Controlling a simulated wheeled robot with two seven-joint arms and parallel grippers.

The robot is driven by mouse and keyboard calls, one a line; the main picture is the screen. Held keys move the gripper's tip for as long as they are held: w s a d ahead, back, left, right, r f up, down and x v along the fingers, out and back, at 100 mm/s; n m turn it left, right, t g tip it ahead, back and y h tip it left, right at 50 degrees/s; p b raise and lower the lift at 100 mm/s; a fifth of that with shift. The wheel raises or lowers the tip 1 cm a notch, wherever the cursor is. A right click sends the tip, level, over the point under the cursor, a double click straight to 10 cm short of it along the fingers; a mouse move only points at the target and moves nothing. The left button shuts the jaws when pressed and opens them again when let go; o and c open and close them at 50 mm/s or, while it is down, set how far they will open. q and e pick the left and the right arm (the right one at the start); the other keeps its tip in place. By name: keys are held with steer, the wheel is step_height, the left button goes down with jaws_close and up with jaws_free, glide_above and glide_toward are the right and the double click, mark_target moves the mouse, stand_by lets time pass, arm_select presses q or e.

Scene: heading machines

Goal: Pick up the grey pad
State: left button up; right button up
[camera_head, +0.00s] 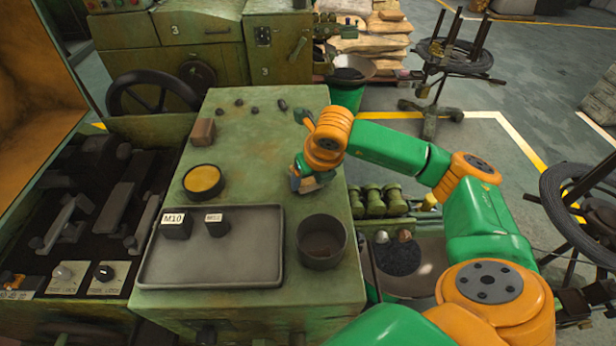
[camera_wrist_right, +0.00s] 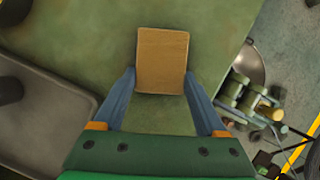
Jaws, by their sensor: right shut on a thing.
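A flat rectangular pad (camera_wrist_right: 162,60) sits between the fingertips of my right gripper (camera_wrist_right: 160,82) in the right wrist view. It looks tan-brown there rather than grey. In the head view my right gripper (camera_head: 303,180) is over the right edge of the green machine top (camera_head: 255,165), and the pad is mostly hidden by the gripper. The fingers are shut on the pad's sides. I cannot tell whether it touches the top. My left gripper is out of view.
A grey tray (camera_head: 210,270) holds two dark blocks marked M10 (camera_head: 176,226) and M12 (camera_head: 216,226). A dark round cup (camera_head: 321,242) stands right of it. A yellow-topped round dish (camera_head: 202,181) and a brown block (camera_head: 202,132) stand farther back.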

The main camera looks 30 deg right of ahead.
mark_target(308, 184)
steer(key=shift+r+b, duration=0.25)
steer(key=shift+b, duration=0.05)
steer(key=r, duration=0.1)
steer(key=r+b, duration=0.1)
steer(key=a+r, duration=0.1)
steer(key=shift+s+r+b, duration=0.25)
steer(key=shift+b, duration=0.1)
steer(key=s+a+r, duration=0.8)
steer(key=a+r, duration=0.1)
steer(key=shift+s+a, duration=0.25)
steer(key=shift+s, duration=0.15)
steer(key=o, duration=0.8)
steer(key=c, duration=0.5)
